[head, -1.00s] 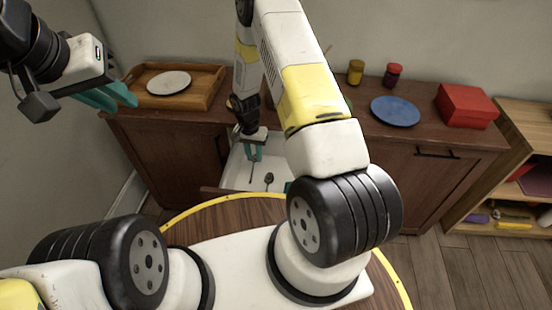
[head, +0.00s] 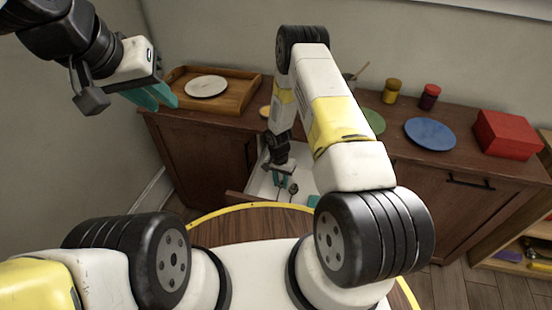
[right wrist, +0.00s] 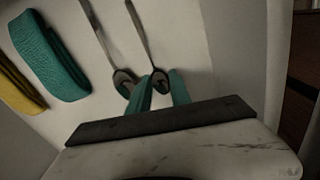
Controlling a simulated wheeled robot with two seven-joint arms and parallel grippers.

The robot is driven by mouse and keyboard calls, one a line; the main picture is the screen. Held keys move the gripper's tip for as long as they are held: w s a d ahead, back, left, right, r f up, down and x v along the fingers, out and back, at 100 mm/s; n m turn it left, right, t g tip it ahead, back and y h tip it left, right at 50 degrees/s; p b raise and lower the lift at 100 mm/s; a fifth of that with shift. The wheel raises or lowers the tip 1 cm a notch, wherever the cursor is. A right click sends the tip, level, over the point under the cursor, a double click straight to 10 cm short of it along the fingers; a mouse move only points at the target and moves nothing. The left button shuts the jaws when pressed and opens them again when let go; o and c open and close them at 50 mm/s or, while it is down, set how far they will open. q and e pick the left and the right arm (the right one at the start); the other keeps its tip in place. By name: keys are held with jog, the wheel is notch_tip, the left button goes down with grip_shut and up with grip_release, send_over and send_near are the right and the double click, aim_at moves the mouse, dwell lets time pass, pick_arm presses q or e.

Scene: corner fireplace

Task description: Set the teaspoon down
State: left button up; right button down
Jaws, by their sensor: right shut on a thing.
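The teaspoon (right wrist: 158,82) is metal, its bowl end between the teal fingers of my right gripper (right wrist: 161,93) in the right wrist view. My right gripper (head: 282,179) is shut on it, low inside the open white drawer (head: 262,185). Its handle reaches away along the pale drawer floor; I cannot tell whether it touches the floor. A second spoon (right wrist: 124,80) lies close beside it on the left. A spoon bowl also shows beside the gripper in the head view (head: 293,188). My left gripper (head: 152,96) is open and empty, raised in front of the wooden tray.
A rolled teal cloth-like item (right wrist: 48,55) and a yellow one (right wrist: 18,82) lie in the drawer. On the cabinet top stand a wooden tray (head: 242,97) with a white plate (head: 206,87), a blue plate (head: 430,133), two jars and a red box (head: 507,134).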

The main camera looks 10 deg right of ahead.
jog(key=shift+f, duration=0.1)
jog(key=c, duration=1.5)
grip_release()
jog(key=shift+o, duration=0.2)
jog(key=s+d+r+n+t+y, duration=0.1)
jog(key=s+r+t, duration=0.1)
jog(key=r, duration=1.8)
jog(key=s+d+r+n+t, duration=0.1)
jog(key=r, duration=1.9)
jog(key=s+r+n+t+y, duration=0.1)
jog(key=s+r+n, duration=0.1)
jog(key=s+r, duration=0.6)
jog(key=s+r+n+t, duration=0.2)
jog(key=s+r, duration=0.6)
jog(key=s, duration=0.5)
jog(key=shift+d+r+n+t+y, duration=0.25)
jog(key=shift+d+n+t+y, duration=0.05)
jog(key=shift+d+n+y, duration=0.1)
